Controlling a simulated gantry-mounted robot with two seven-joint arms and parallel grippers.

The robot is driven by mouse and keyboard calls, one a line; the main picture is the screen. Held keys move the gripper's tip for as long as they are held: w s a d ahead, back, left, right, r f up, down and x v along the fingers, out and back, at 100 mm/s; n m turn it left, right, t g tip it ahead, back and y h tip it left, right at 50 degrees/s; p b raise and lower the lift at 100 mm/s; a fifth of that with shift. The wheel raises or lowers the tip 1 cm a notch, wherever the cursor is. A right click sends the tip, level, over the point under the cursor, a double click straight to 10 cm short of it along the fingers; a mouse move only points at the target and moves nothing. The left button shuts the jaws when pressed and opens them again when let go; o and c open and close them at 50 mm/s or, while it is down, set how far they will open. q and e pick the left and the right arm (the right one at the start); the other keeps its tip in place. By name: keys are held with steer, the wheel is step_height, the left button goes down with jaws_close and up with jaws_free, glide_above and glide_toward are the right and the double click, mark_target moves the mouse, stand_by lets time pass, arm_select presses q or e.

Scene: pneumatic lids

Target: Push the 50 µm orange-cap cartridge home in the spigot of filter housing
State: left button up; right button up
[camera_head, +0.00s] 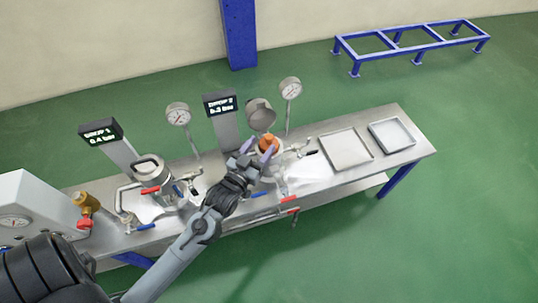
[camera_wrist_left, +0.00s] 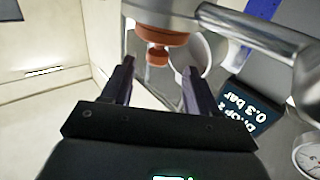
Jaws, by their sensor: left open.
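The orange-cap cartridge (camera_head: 268,142) stands in the mouth of the right-hand filter housing (camera_head: 274,166). In the left wrist view, which is upside down, its wide orange cap and small orange knob (camera_wrist_left: 157,57) stand out beyond the metal housing (camera_wrist_left: 165,12). The spigot and the cartridge's lower part are hidden inside the housing. My left gripper (camera_head: 257,149) is open at the cap. Its two fingers (camera_wrist_left: 158,66) point towards the knob, one on each side, with visible gaps. Whether the cap touches the rim is unclear. My right gripper is not in view.
The housing's lid (camera_head: 260,113) stands open behind it. A gauge (camera_head: 290,89) and a 0.3 bar display (camera_head: 219,102) rise nearby. A second, closed housing (camera_head: 152,180) stands left. Two shallow trays (camera_head: 345,149) (camera_head: 392,135) lie right. Valve handles line the bench front.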

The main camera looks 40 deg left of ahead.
mark_target(267, 140)
arm_select(q)
steer(key=shift+w+f, duration=0.15)
steer(key=shift+w, duration=0.2)
steer(key=shift+b+x, duration=1.35)
steer(key=shift+x, duration=0.85)
steer(key=shift+d, duration=0.1)
jaws_close()
